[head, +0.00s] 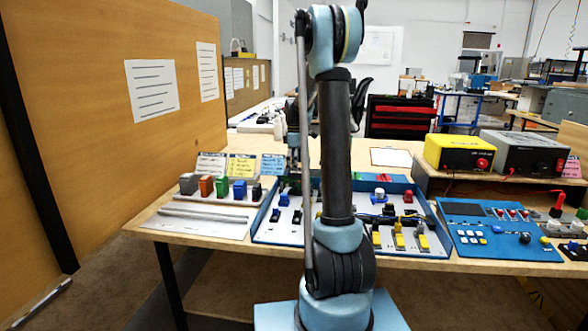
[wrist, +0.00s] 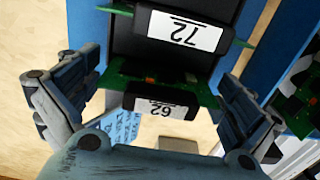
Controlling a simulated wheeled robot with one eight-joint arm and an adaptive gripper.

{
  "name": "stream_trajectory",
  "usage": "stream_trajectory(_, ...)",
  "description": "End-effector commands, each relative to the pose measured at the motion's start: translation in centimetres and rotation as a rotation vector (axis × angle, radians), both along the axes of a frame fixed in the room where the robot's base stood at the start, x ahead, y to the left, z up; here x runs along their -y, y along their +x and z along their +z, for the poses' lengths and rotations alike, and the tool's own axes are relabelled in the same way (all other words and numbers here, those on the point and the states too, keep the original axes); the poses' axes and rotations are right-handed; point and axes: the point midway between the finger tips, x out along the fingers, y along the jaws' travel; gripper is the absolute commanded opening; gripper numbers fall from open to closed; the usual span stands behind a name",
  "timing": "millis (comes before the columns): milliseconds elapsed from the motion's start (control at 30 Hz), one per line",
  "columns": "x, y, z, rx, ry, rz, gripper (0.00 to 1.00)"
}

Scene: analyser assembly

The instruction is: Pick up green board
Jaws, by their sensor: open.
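In the wrist view, a green board (wrist: 187,87) carries a black block with a white label reading 62. It lies between the two fingers of my gripper (wrist: 160,80), which stand apart with one on each side of it. A gap appears to show at its right; contact at its left edge is unclear. A second green board, mostly covered by a black block labelled 72 (wrist: 185,33), sits just beyond. In the head view my arm covers the middle of the bench, and I cannot make out the gripper or these boards clearly.
A blue-edged tray (head: 275,236) with small parts lies on the table. A blue panel (head: 487,250) and yellow (head: 455,153) and grey power boxes (head: 523,152) stand to the right. Coloured blocks (head: 221,185) stand at left. Another green board (wrist: 296,100) is at right in the wrist view.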

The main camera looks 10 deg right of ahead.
Motion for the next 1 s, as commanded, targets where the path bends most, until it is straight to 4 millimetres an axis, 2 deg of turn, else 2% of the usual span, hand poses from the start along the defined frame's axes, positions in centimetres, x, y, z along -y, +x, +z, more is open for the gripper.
stream_trajectory(133, -0.03, 0.03, -1.07, 0.001, 0.001, 0.001, 1.00)
stream_trajectory(367, -0.06, 0.02, -1.16, 0.001, 0.001, 0.001, 1.00)
stream_trajectory(467, -0.07, 0.02, -1.15, 0.001, 0.001, 0.001, 0.80)
stream_trajectory(700, -0.09, 0.02, -1.16, 0.001, 0.001, 0.001, 0.25)
stream_trajectory(733, -0.10, 0.03, -1.17, 0.001, 0.001, 0.001, 0.21)
stream_trajectory(1000, -0.10, 0.09, -1.28, 0.003, -0.001, 0.002, 0.21)
